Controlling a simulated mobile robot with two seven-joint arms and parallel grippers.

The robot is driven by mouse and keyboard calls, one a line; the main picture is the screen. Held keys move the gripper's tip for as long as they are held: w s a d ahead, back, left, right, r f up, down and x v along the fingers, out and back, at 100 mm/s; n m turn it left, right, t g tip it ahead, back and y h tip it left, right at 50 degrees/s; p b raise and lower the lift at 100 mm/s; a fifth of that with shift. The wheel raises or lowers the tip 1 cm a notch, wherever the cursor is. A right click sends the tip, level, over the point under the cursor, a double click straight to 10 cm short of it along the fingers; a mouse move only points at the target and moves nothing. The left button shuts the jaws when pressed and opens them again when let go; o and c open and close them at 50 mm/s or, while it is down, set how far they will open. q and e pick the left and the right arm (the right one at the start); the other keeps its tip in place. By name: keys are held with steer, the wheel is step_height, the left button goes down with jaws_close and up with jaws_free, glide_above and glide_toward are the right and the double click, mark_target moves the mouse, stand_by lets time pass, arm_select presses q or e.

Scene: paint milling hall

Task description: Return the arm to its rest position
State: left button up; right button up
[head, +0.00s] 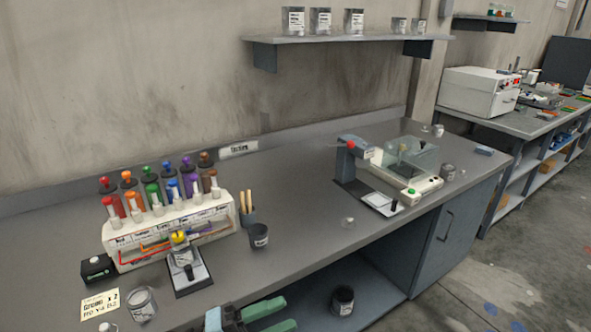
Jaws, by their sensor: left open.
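My left gripper (281,315) shows at the bottom edge of the head view, with two green fingers spread apart and nothing between them. It is in front of the grey workbench (310,215), near its front edge and over the open shelf area below. Most of the left arm is outside the picture. My right gripper does not show.
A dark can (342,300) stands below. The bench middle is mostly clear.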

arm_select(q)
steer(key=s+a+f+n+t+y, duration=0.2)
steer(key=a+f+n+t+y, duration=0.4)
steer(key=n, duration=0.5)
steer(key=s+a+f+n+t+y, duration=0.1)
steer(key=a+f+n+t+y, duration=0.3)
steer(key=f+n+y, duration=0.45)
steer(key=s+a+f+n+g+y, duration=0.1)
steer(key=s+a+f+n+g, duration=0.2)
steer(key=s+f, duration=0.4)
steer(key=s+a+f+n+g+y, duration=0.2)
steer(key=s+a+f+n+g, duration=0.2)
steer(key=s, duration=0.5)
step_height(320, 180, down, 3)
steer(key=shift+f+n, duration=0.2)
steer(key=shift+n, duration=1.05)
steer(key=shift+s+y, duration=0.1)
steer(key=shift+y, duration=0.15)
